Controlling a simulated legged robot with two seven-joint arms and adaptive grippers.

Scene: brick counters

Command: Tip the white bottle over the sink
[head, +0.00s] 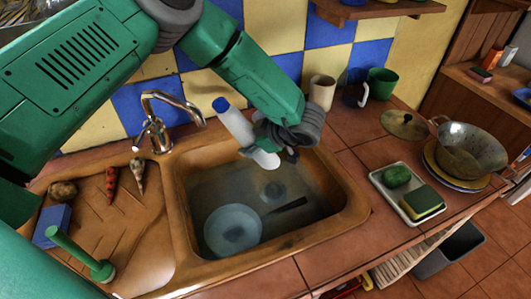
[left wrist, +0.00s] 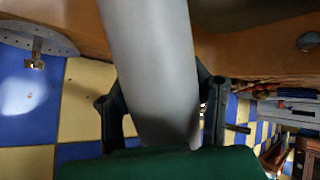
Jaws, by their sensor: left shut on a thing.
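In the left wrist view the bottle (left wrist: 152,60) runs between the two dark fingers (left wrist: 160,115). My right gripper is not in view.
A chrome faucet (head: 153,135) stands behind the sink at the left. A pan (head: 233,232) lies in the basin. Cups (head: 321,92) stand at the back wall. Vegetables (head: 111,186) lie on the drainboard.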

